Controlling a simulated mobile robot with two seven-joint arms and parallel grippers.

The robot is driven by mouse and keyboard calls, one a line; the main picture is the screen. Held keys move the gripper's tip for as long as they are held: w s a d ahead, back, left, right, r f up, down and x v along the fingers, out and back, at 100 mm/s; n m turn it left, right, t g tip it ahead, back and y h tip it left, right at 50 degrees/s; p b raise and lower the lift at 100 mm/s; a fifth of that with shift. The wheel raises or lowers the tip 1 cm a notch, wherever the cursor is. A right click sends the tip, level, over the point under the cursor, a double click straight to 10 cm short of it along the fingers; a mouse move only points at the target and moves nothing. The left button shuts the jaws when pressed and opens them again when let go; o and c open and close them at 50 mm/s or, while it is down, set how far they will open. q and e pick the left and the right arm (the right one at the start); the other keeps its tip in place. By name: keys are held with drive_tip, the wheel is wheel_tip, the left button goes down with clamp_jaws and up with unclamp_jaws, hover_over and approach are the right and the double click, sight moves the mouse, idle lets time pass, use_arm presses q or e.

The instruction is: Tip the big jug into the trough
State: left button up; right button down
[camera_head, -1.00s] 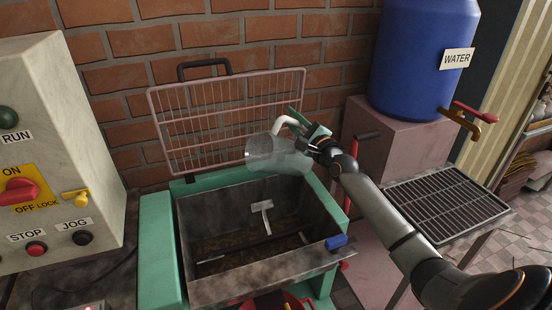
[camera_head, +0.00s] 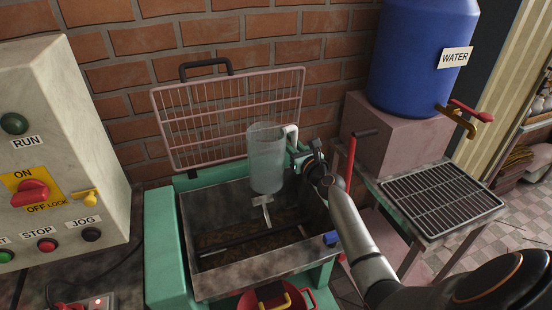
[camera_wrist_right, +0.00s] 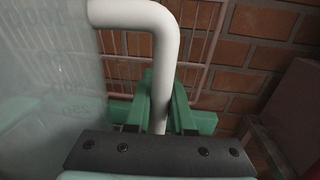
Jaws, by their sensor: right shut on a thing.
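The big jug (camera_head: 265,158) is clear, with a white handle (camera_head: 291,138). It stands nearly upright in the air above the back part of the metal trough (camera_head: 215,284). My right gripper (camera_head: 298,151) is shut on the jug's handle from the right. In the right wrist view the white handle (camera_wrist_right: 166,60) passes between the green fingers (camera_wrist_right: 160,112), and the jug's marked wall (camera_wrist_right: 45,80) fills the left side. The trough holds a brown layer and a mixing bar at its bottom. I cannot tell if any water is in the jug. My left gripper is not in view.
The pink wire guard (camera_head: 230,115) is raised behind the trough, against the brick wall. A control box (camera_head: 60,140) stands at the left. A blue water barrel (camera_head: 415,60) with a tap and a drain grate (camera_head: 440,205) are at the right.

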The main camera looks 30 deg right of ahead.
drive_tip(key=shift+d+r, duration=0.1)
drive_tip(key=shift+r, duration=2.35)
drive_tip(key=shift+f, duration=0.1)
